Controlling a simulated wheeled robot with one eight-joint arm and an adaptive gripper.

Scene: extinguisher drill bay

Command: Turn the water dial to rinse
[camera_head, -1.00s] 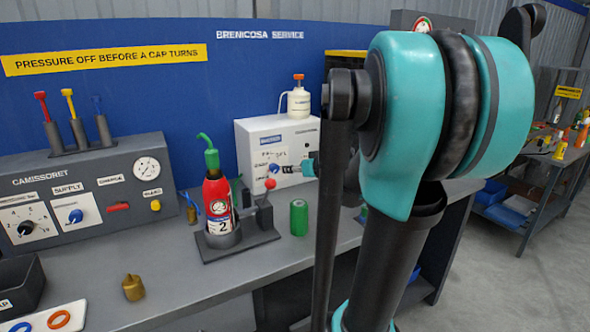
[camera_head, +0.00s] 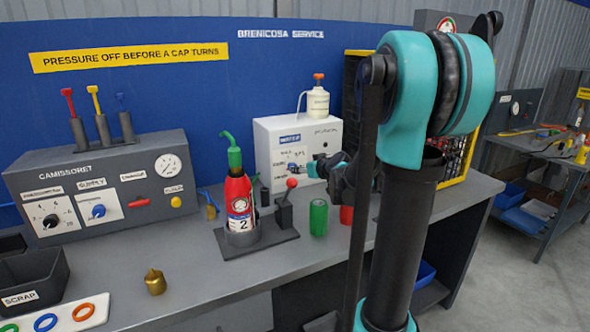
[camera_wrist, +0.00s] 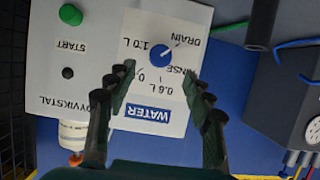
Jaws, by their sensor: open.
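The blue water dial (camera_wrist: 160,58) is on a white box with a WATER label; in the wrist view, the panel appears upside down. Marks for DRAIN, RINSE, 0.6 L and 1.0 L surround the dial. Its white pointer line seems to slant toward the DRAIN side. My gripper (camera_wrist: 163,84) is open and empty, its dark fingers apart on either side below the dial in the picture. One finger partly covers the RINSE word.
A red extinguisher (camera_head: 238,200) stands in a holder left of my gripper, near a red-knobbed lever (camera_head: 291,184). A green cylinder (camera_head: 318,218) stands in front. A grey control panel (camera_head: 105,190) is at left. The wrist view shows a green START button (camera_wrist: 67,73) beside the dial.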

